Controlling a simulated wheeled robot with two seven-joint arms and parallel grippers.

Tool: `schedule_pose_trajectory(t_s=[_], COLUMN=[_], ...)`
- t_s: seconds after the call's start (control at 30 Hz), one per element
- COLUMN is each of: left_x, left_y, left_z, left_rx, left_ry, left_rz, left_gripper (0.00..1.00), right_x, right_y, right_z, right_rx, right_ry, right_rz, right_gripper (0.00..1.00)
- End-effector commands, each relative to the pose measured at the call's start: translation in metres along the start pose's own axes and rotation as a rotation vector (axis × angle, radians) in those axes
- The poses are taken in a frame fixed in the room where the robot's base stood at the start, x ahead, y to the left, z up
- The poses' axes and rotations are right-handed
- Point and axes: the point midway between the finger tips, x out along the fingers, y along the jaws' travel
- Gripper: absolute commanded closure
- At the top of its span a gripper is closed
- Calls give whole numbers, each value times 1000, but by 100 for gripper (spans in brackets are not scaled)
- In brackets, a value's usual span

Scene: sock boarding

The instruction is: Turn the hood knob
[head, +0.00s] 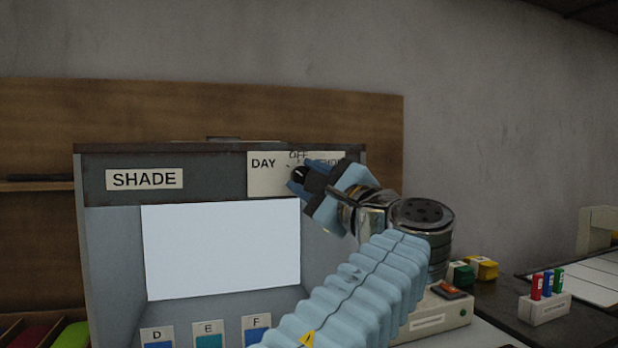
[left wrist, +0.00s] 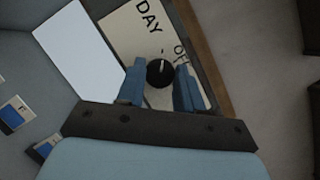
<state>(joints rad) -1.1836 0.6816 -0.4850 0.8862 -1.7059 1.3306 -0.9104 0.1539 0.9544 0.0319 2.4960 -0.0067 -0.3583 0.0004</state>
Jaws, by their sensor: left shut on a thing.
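The hood is a grey booth with a dark top band (head: 215,170) marked SHADE. A pale plate (head: 264,185) at the band's right end reads DAY and Off; a further word is mostly covered by my gripper. The black round knob (head: 300,174) sits on this plate and shows clearly in the left wrist view (left wrist: 160,74). Its white line points up in that view, to a small tick between DAY and Off. My left gripper (head: 307,181) is at the plate, its blue fingers (left wrist: 160,84) shut on the knob from both sides. My right gripper is in neither view.
Green and yellow blocks (head: 483,268) and a holder with coloured tubes (head: 544,308) stand to the right. A wooden board (head: 120,110) is behind.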

Motion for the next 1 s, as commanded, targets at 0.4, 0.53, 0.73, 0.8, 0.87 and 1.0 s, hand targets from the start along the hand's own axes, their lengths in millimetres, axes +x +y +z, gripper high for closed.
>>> schedule_pose_trajectory(t_s=[0.4,0.53,0.73,0.8,0.87,1.0], left_x=[0,0,0,-3,-9,-35], left_y=[0,0,0,0,0,1], left_z=[0,0,0,0,-1,-2], left_rx=[-2,-1,-1,-1,-1,-1], left_ry=[0,0,0,1,2,3], left_rz=[2,1,0,0,-1,-4], left_gripper=[52,41,41,41,41,41], right_x=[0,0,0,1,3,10], right_y=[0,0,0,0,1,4], right_z=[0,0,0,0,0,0], right_rx=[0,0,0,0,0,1], right_ry=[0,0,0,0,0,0], right_rz=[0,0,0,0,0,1], right_gripper=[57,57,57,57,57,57])
